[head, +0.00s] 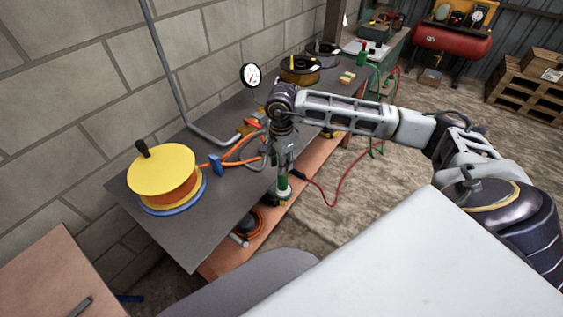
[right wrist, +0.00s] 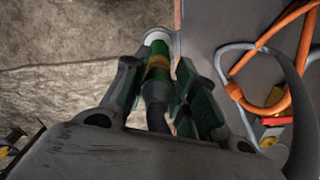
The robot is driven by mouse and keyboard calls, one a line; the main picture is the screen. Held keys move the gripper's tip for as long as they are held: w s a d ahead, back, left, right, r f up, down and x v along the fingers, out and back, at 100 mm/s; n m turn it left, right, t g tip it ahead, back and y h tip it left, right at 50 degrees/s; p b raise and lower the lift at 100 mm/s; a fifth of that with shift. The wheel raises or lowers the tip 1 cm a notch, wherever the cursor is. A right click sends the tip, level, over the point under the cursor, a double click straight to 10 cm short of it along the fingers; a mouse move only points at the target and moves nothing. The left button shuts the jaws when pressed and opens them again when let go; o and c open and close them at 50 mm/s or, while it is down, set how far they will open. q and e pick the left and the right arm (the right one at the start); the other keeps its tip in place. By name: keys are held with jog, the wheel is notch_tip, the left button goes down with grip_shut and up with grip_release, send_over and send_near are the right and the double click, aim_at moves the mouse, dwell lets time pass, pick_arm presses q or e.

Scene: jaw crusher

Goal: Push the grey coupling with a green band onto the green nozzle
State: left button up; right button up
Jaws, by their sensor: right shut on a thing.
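My right gripper (head: 284,182) points down at the right edge of the grey bench, with its fingers closed around a green-banded cylindrical piece, which I take as the coupling (head: 284,188). In the right wrist view, this coupling (right wrist: 158,48) lies between the fingers, with a pale ring at its far end, green and brown bands, and a dark hose-like part towards me. A separate green nozzle cannot be picked out clearly. I cannot tell whether the coupling touches one. My left gripper is not in view.
A yellow-topped reel (head: 162,172) stands on the bench (head: 180,232). Orange and grey hoses (head: 232,160) run near a gauge (head: 251,75). A red hose (head: 330,195) loops over the floor side. A red compressor (head: 452,40) stands far back. The floor right of the bench is open.

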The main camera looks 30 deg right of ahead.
jog(key=shift+f+b, duration=0.55)
dwell(0.4)
jog(key=o, duration=1)
jog(key=shift+r, duration=6)
